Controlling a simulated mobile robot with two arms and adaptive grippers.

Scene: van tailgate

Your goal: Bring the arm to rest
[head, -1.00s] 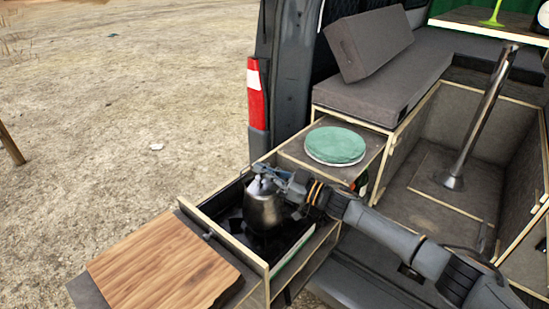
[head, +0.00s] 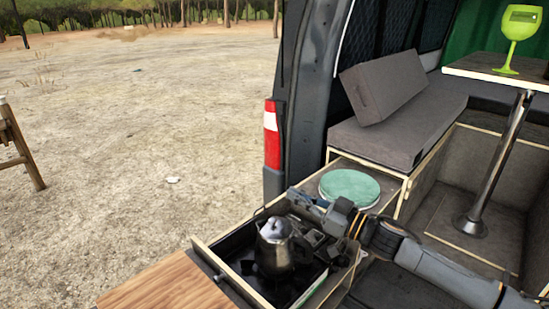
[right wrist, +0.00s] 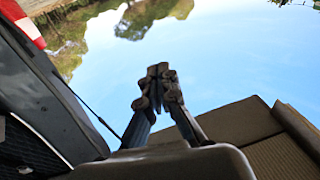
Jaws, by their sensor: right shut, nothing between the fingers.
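My right arm comes in from the lower right of the head view. Its gripper (head: 297,199) is above and behind the metal kettle (head: 279,248), over the pull-out kitchen drawer. In the right wrist view the gripper's fingertips (right wrist: 158,74) meet, with nothing between them. The kettle stands upright in the drawer on a dark stove, apart from the fingers. My left gripper is in neither view.
A wooden board (head: 165,285) lies at the drawer's near end. Green plates (head: 349,187) sit on the counter behind the arm. A table (head: 490,75) with a green goblet (head: 517,35) stands at the right. Open ground lies to the left.

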